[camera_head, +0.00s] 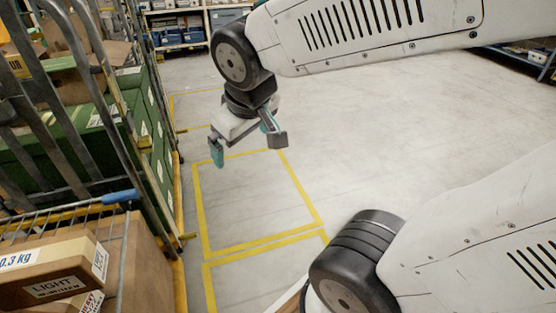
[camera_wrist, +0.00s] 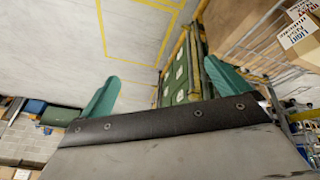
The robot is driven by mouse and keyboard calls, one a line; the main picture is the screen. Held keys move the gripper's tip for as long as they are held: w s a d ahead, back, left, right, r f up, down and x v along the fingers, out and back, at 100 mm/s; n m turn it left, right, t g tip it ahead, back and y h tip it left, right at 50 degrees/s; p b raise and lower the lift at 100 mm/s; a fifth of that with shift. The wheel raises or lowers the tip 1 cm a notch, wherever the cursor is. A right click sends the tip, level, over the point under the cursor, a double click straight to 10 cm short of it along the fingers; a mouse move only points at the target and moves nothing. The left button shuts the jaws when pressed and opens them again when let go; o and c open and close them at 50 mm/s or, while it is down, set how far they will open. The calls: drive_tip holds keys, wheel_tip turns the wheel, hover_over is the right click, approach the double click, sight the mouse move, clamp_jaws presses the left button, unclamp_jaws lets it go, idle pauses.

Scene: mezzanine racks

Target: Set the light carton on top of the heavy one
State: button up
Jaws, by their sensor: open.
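The light carton (camera_head: 62,268) is a brown box marked "LIGHT" and "0.3 kg", at the lower left of the head view inside a wire-sided cart. Another brown carton (camera_head: 68,304) shows just below it, mostly cut off by the frame edge; its label is only partly legible, so I cannot confirm it is the heavy one. My gripper (camera_head: 246,142) is open and empty, in the air over the floor, to the right of the cart and apart from the cartons. Its teal fingers (camera_wrist: 168,88) are spread wide in the wrist view, with nothing between them.
A wire cart side with a blue-capped rail (camera_head: 115,197) stands beside the cartons. Green crates (camera_head: 100,128) fill a metal-barred cage at left. Yellow lines (camera_head: 205,225) mark the otherwise clear floor. Shelves (camera_head: 180,25) stand at the back. A printed label (camera_wrist: 300,32) shows at upper right.

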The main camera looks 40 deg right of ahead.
drive_tip(key=s+r+m+g+y, duration=0.1)
drive_tip(key=s+g, duration=0.2)
drive_tip(key=s, duration=0.8)
drive_tip(key=shift+a+r, duration=0.2)
drive_tip(key=shift+r, duration=0.05)
drive_tip(key=shift+c, duration=0.3)
